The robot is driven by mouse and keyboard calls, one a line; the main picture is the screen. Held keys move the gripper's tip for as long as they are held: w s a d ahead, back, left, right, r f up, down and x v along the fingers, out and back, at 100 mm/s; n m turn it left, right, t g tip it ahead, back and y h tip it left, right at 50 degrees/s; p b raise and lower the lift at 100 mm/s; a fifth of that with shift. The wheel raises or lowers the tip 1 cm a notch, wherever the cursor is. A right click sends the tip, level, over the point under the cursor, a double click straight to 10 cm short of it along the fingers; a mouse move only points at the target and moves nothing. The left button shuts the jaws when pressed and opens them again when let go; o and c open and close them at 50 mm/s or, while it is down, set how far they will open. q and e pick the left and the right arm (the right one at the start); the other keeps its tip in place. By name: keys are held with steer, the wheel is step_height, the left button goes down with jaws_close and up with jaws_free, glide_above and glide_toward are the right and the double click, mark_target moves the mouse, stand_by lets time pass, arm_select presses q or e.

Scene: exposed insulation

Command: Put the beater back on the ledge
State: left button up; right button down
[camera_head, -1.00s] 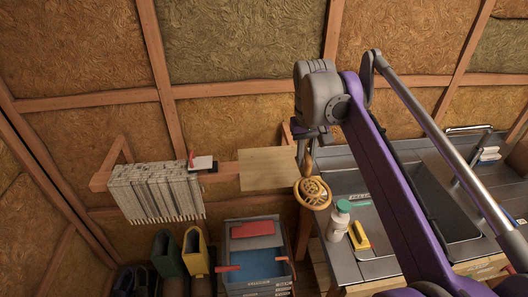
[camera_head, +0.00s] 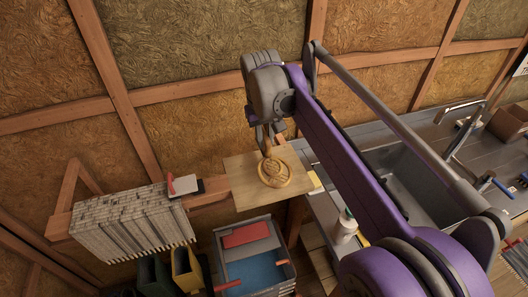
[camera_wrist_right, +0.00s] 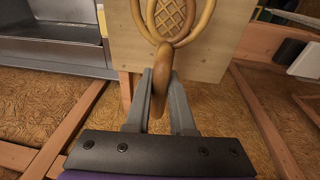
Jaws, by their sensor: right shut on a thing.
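The beater (camera_head: 274,172) is a tan woven rattan piece with looped head. My right gripper (camera_head: 266,140) is shut on its handle, and the head hangs below the jaws in the head view. In the right wrist view the beater's handle (camera_wrist_right: 161,58) runs between the two fingers of the gripper (camera_wrist_right: 160,85), with the looped head pointing away. The ledge (camera_head: 240,190) is a pale wooden board on the wall frame. The beater's head shows in front of the board; I cannot tell whether they touch. My left gripper is not in view.
A striped folded rug (camera_head: 130,222) hangs on a wooden rail left of the ledge, with a red-handled brush (camera_head: 183,185) at its end. A sink counter (camera_head: 395,170) and white bottle (camera_head: 345,226) are right.

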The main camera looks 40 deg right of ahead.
mark_target(264, 151)
steer(key=shift+w+f, duration=0.15)
steer(key=shift+f, duration=2.1)
steer(key=shift+f, duration=0.2)
steer(key=c, duration=0.8)
jaws_free()
steer(key=shift+r, duration=0.1)
steer(key=r, duration=0.4)
steer(key=s+a+r, duration=0.1)
steer(key=r, duration=0.7)
steer(key=shift+s+a, duration=0.15)
steer(key=shift+a, duration=0.15)
